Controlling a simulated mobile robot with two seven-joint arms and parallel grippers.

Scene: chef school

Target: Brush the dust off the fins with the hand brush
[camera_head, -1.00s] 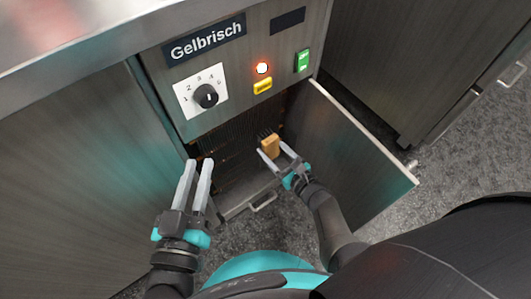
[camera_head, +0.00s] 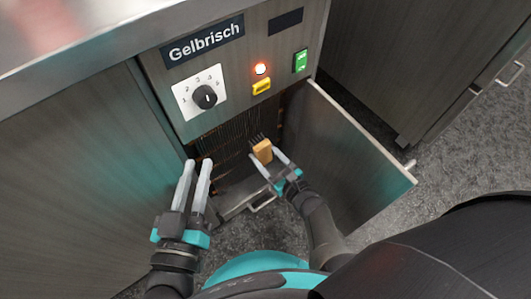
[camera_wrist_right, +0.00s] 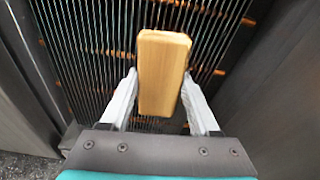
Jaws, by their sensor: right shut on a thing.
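The hand brush (camera_head: 262,152) has a tan wooden block and dark bristles pointing away from me. My right gripper (camera_head: 264,157) is shut on the brush block. In the right wrist view the block (camera_wrist_right: 162,72) sits between the two fingers of the right gripper (camera_wrist_right: 160,98), in front of the fins (camera_wrist_right: 92,45). The fins are thin upright metal lines with copper-coloured tubes behind them. In the head view the fins (camera_head: 222,145) show inside the open cabinet. Whether the bristles touch the fins is hidden. My left gripper (camera_head: 198,165) is open and empty, left of the opening.
The open door (camera_head: 345,150) stands right of my right arm. A drawer-like ledge with a handle (camera_head: 263,203) lies below.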

